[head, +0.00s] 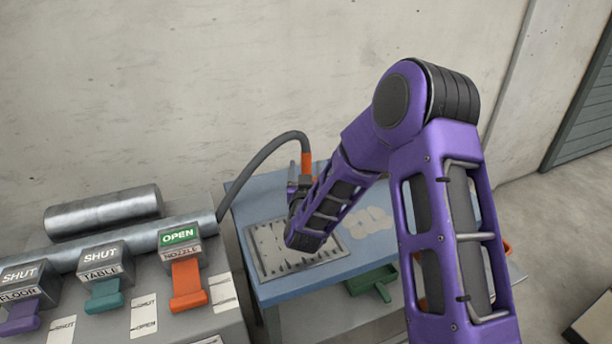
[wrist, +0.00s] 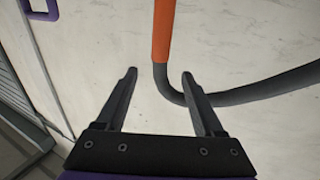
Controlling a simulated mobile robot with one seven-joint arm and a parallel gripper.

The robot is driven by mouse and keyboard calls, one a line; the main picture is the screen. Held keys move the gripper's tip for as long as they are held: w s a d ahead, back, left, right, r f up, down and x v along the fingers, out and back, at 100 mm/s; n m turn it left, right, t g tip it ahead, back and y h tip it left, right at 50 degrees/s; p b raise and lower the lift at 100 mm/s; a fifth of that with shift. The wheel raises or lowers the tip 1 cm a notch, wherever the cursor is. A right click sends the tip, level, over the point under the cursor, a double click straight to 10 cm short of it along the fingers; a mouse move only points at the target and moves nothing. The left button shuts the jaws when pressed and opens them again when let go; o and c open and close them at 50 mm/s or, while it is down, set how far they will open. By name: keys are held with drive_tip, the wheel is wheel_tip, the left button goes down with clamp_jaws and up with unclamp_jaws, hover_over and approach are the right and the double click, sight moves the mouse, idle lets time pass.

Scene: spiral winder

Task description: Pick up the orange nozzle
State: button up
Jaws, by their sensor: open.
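The orange nozzle (head: 306,165) stands upright above the blue table, on the end of a grey hose (head: 262,155) that arches over from the left. In the wrist view the nozzle (wrist: 163,30) shows at the top, lined up with the gap between the fingers; the hose bends away right from its end. My gripper (wrist: 159,75) is open, with nothing between its fingers. In the head view my gripper (head: 299,185) is beside the nozzle's lower part, partly hidden by my arm. I cannot tell whether a finger touches the nozzle.
The blue table (head: 262,195) carries a grey perforated panel (head: 258,258) and pale flat discs (head: 372,218). A green tray (head: 372,284) is at its front. At left, a lever box marked OPEN NOZZLE (head: 180,240) stands beside two marked SHUT. A concrete wall is behind.

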sight(306, 155)
drive_tip(key=w, duration=0.8)
drive_tip(key=shift+w+f+p, duration=0.15)
drive_tip(key=shift+p, duration=0.2)
clamp_jaws()
idle(1.0)
